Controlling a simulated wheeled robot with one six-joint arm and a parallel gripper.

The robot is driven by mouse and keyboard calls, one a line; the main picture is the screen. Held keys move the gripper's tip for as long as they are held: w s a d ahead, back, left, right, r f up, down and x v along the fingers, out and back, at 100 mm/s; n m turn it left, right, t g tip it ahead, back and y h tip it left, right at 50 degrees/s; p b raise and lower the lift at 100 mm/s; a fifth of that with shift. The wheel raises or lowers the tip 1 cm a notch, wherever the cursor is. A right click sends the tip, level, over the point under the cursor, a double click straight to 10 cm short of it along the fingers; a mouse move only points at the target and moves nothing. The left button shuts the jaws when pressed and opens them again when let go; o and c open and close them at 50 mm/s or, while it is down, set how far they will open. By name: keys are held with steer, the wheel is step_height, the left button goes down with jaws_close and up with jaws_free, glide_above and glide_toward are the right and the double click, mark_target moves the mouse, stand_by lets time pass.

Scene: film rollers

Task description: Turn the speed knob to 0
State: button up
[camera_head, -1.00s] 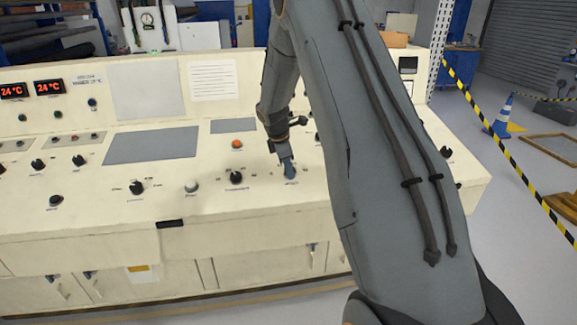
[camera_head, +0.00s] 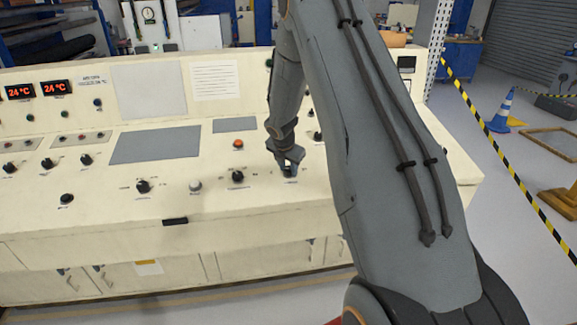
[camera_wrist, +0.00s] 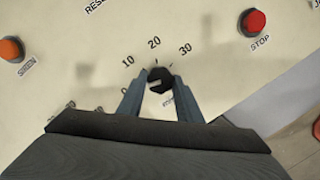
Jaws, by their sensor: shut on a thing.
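The speed knob (camera_wrist: 160,80) is a small black knob on the cream panel. The numbers 10, 20 and 30 arc above it in the wrist view, and its name label below is partly covered. A pale mark shows on the knob's lower left, but I cannot tell which number it points to. My gripper (camera_wrist: 159,76) has one blue-grey finger on each side of the knob and is shut on it. In the head view my gripper (camera_head: 288,157) reaches down to the panel, with the dark knob (camera_head: 289,171) just under its fingers.
A red stop button (camera_wrist: 254,22) is at upper right and an orange button (camera_wrist: 11,49) at upper left in the wrist view. Another black knob (camera_head: 237,176) sits left of my gripper in the head view. The panel edge (camera_wrist: 224,110) lies right of the fingers.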

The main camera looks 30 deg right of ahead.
steer(key=shift+n, duration=0.3)
steer(key=o, duration=1)
steer(key=shift+o, duration=0.2)
steer(key=v, duration=0.7)
steer(key=shift+s+r+b, duration=0.2)
steer(key=shift+r+b, duration=0.15)
steer(key=shift+b, duration=0.1)
